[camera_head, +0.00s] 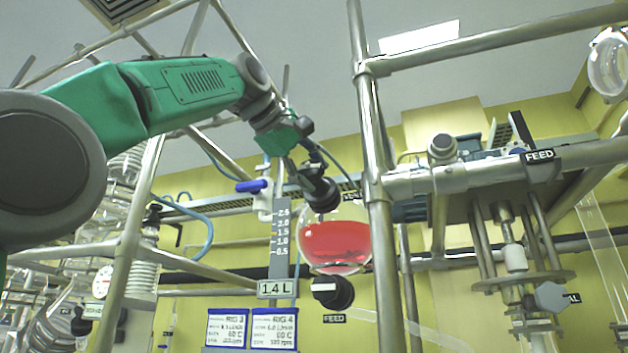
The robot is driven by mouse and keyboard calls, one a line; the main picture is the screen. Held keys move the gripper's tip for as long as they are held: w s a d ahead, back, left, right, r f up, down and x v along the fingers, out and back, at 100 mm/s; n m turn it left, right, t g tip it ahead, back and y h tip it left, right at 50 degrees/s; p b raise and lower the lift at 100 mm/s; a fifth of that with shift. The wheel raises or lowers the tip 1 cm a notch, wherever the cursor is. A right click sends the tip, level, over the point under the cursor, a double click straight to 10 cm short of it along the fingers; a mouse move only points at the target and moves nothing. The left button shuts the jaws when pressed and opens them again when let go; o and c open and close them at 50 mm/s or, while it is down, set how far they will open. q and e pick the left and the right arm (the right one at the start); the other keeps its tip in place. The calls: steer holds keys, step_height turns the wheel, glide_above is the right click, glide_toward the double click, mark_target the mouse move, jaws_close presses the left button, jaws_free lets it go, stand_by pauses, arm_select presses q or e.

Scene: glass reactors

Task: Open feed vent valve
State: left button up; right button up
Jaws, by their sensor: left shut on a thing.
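My left gripper (312,180) reaches in on the green arm and points down at the top of a round glass feed flask (336,243) holding red liquid. It is shut on a black knob (322,196) at the flask's top, which seems to be the feed vent valve. The fingers and knob are both dark, so their contact and the knob's turn angle are hard to make out. A second black knob (333,292) sits under the flask, above a FEED label (334,318). My right gripper is not in view.
A steel post (372,160) stands close right of the flask. A level scale (280,240) with a 1.4 L readout and a blue-handled valve (252,186) are at its left. A motor assembly labelled FEED (540,155) is at right. Steel rails cross the scene.

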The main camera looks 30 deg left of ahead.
arm_select(q)
steer(key=shift+f+n, duration=0.15)
steer(key=shift+n, duration=0.35)
steer(key=o, duration=1.2)
